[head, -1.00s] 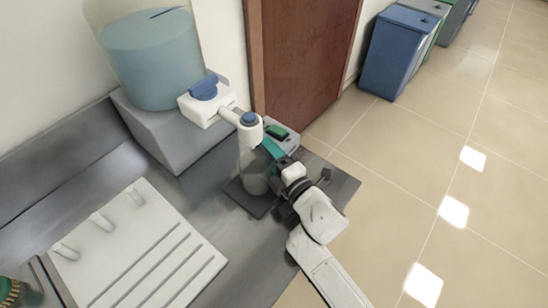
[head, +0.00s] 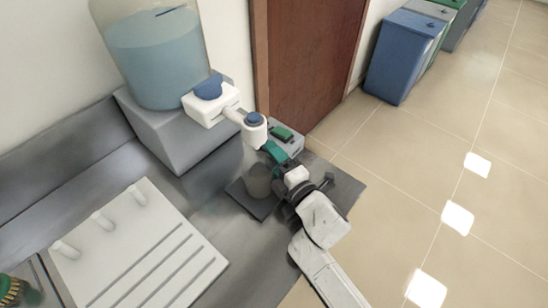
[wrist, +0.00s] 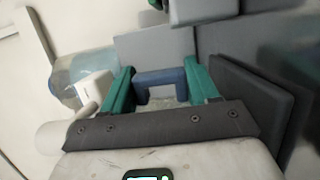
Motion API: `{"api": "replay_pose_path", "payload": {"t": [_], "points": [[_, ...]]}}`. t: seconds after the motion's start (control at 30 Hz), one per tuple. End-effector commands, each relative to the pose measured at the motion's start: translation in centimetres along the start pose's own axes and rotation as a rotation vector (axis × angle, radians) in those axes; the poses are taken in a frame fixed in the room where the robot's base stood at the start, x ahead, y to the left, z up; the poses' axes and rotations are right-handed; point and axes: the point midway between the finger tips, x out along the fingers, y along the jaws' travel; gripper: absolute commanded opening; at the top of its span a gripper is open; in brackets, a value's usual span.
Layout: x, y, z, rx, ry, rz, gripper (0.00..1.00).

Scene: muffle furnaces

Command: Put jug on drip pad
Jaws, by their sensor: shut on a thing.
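The jug (head: 258,183) is a clear, greyish vessel below the white tap (head: 254,132) with a blue top. It looks upright over the dark square drip pad (head: 241,194); I cannot tell whether its base touches the pad. My gripper (head: 272,153) has green fingers and reaches the jug from the right. In the wrist view, my gripper (wrist: 161,88) is shut on the jug, with a blue handle-like part (wrist: 160,76) between its green fingers. My gripper and arm hide part of the jug's right side.
The large water bottle (head: 155,60) stands on a grey block (head: 165,140) behind the tap. A grey box with a green button (head: 283,133) is close behind my gripper. A white drying rack (head: 135,245) lies front left. Bare counter (head: 225,230) lies between.

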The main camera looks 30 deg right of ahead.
Motion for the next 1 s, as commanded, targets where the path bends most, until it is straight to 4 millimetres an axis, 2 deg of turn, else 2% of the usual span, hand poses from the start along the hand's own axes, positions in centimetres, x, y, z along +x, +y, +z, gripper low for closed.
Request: {"api": "replay_pose_path", "payload": {"t": [0.5,0.83,0.87,1.0], "points": [[-0.1,-1.7,0.0,0.0,0.0,-0.01,0.29],[-0.2,-2.1,0.0,0.0,0.0,-0.013,0.29],[-0.2,-2.1,0.0,0.0,0.0,-0.013,0.6],[-0.2,-2.2,0.0,0.0,-0.001,-0.013,0.74]]}}
